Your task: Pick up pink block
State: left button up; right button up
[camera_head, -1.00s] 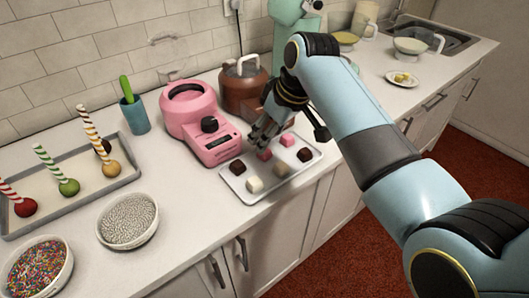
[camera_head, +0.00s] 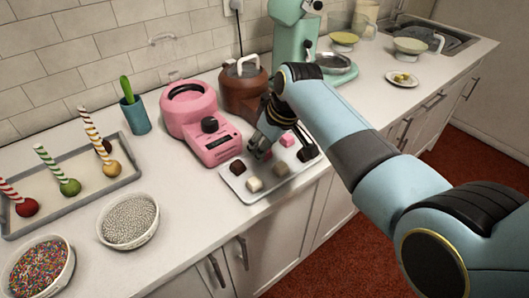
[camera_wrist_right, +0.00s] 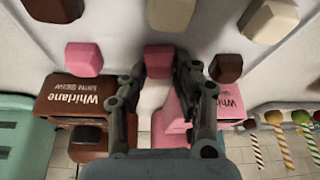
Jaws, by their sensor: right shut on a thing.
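A pink block (camera_wrist_right: 158,61) sits between the fingertips of my right gripper (camera_wrist_right: 162,72) in the wrist view, and the gripper is shut on it. In the head view my right gripper (camera_head: 261,148) points down over the back of the tray, and its fingers mostly hide that block. A second pink block (camera_head: 288,140) lies to the right on the tray; it also shows at the left in the wrist view (camera_wrist_right: 83,58). I cannot tell whether the held block is clear of the tray. My left gripper is not in view.
The tray (camera_head: 262,197) also holds dark, white and brown blocks. A pink machine (camera_head: 215,145) and a brown machine (camera_head: 242,88) stand close behind it. Bowls of sprinkles and a cake-pop tray (camera_head: 45,222) are at the left. The counter's front edge is near the tray.

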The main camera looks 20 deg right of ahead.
jog(key=shift+c, duration=0.7)
jog(key=shift+r, duration=0.1)
notch_tip(320, 180, up, 4)
jog(key=shift+r, duration=0.1)
jog(key=s+d+r, duration=0.2)
jog(key=d+r, duration=0.1)
jog(key=d, duration=0.2)
jog(key=s+d+r+b, duration=0.1)
jog(key=s+d+r, duration=0.2)
jog(key=d, duration=0.2)
jog(key=shift+d+r, duration=0.3)
jog(key=shift+d, duration=0.05)
jog(key=shift+w, duration=0.1)
